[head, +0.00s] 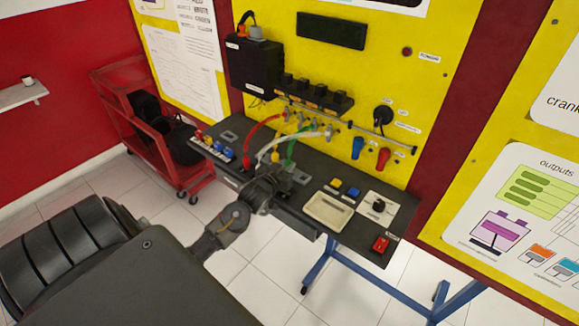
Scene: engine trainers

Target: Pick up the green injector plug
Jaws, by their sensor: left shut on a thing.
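The green injector plug's cable (291,150) hangs down from the row of injectors on the yellow panel and ends at my left gripper. My left gripper (290,172) is over the dark bench top, shut on the green plug, which the fingers mostly hide. A red cable (262,127) and a white cable (280,143) curve down just left of the green one. A yellow plug (275,157) shows close to the left of my gripper. My right gripper is not in view.
The dark bench (345,240) carries a cream tray (327,211), a knob plate (378,208) and a red switch (381,244) on the right. Blue and red cylinders (383,158) hang on the panel. A red cart (150,150) stands at left.

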